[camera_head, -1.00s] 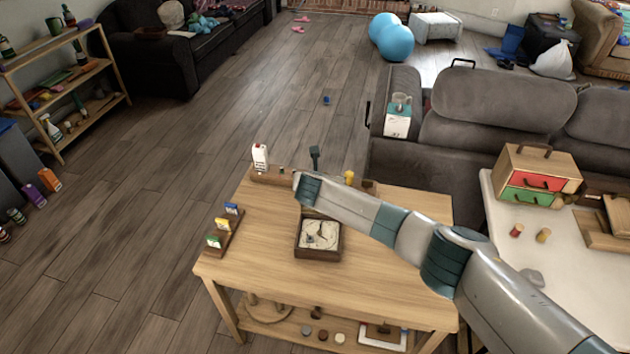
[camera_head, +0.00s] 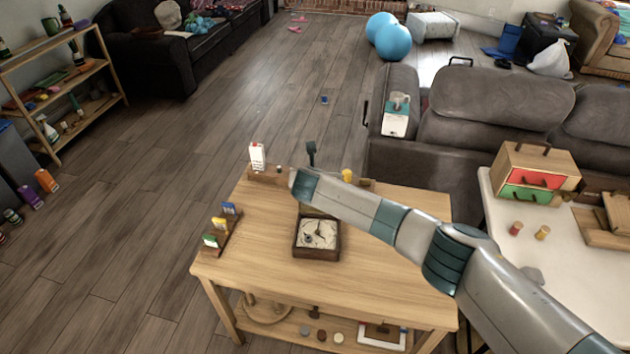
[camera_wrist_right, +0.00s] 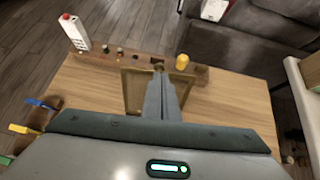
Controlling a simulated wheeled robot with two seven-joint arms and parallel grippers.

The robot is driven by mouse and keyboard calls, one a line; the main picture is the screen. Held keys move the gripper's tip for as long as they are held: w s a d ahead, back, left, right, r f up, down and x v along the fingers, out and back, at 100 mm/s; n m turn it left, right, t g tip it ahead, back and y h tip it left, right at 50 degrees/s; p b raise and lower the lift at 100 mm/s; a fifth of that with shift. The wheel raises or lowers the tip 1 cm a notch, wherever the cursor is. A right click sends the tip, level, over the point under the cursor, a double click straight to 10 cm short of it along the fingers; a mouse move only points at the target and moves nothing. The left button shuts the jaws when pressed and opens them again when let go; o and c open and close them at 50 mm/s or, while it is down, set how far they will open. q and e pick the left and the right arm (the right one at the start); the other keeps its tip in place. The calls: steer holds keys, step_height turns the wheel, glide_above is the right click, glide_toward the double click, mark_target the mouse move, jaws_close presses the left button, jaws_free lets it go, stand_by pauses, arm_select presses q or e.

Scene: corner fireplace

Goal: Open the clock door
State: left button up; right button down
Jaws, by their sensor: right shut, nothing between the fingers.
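The clock is a square dark wooden box (camera_head: 316,253) with a pale face and dark hands, lying face up on the table. A tan panel with a wooden rim, which looks like its door (camera_head: 318,212), stands raised at the far edge of the box, partly behind my right arm. In the right wrist view the framed panel (camera_wrist_right: 133,90) shows beside and behind the fingers. My right gripper (camera_head: 311,150) is shut and empty, beyond the clock and over the far part of the table; it also shows in the right wrist view (camera_wrist_right: 158,68). I cannot tell whether it touches the panel. My left gripper is out of view.
The wooden table (camera_head: 260,240) has a card rack (camera_head: 222,230) at left and a rack with a white carton (camera_head: 257,156) and a yellow piece (camera_head: 347,175) along the far edge. A grey sofa (camera_head: 420,165) stands behind. The table's front is clear.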

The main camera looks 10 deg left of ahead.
steer(key=b+v, duration=0.2)
steer(key=v, duration=1.4)
steer(key=shift+b, duration=0.35)
steer(key=shift+r, duration=0.1)
